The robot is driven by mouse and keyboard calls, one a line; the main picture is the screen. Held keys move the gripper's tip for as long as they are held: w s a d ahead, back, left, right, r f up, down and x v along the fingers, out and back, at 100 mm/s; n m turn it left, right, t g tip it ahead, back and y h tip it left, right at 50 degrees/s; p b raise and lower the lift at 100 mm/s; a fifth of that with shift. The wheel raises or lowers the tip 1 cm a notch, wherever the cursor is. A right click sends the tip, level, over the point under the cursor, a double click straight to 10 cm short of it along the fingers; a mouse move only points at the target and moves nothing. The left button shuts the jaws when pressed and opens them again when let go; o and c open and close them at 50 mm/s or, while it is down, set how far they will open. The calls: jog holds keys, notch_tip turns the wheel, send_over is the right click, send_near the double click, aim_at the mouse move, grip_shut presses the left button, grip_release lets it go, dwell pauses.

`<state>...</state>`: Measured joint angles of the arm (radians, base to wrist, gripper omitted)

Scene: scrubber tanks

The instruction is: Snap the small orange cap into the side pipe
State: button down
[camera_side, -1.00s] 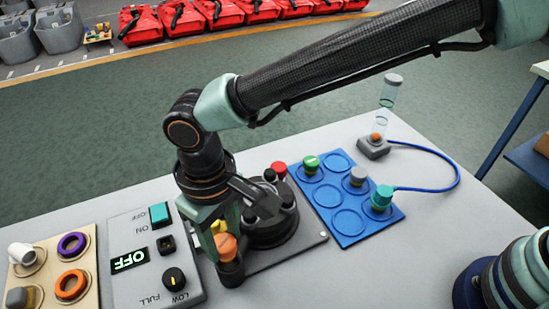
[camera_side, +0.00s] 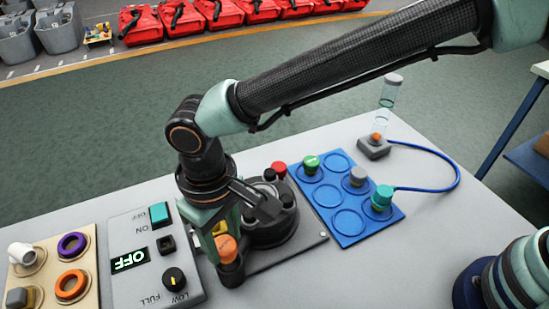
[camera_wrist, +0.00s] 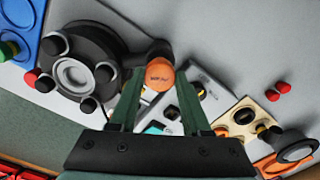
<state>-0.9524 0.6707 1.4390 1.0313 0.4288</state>
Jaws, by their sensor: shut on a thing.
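The small orange cap (camera_side: 227,247) sits over the mouth of the black side pipe (camera_side: 231,272), at the front left of the black tank fitting. In the wrist view the orange cap (camera_wrist: 159,75) shows its round face between the fingertips. The dark side pipe (camera_wrist: 158,50) shows just beyond it. My gripper (camera_side: 224,240) points down at the pipe with its green fingers on either side of the cap; in the wrist view my gripper (camera_wrist: 160,88) is shut on it. Whether the cap is fully seated cannot be told.
The tank fitting (camera_side: 270,220) stands right beside my gripper on a grey plate. A control box (camera_side: 150,265) reading OFF is close on the left, with a wooden tray (camera_side: 90,248) beyond. A blue tray (camera_side: 348,222) with several caps lies right.

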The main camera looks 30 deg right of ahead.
jog(key=shift+f, duration=0.15)
jog(key=shift+f, duration=0.35)
jog(key=shift+f, duration=1.35)
dwell(2.7)
jog(key=shift+c, duration=1.4)
grip_release()
jog(key=shift+o, duration=1.4)
jog(key=shift+r, duration=0.1)
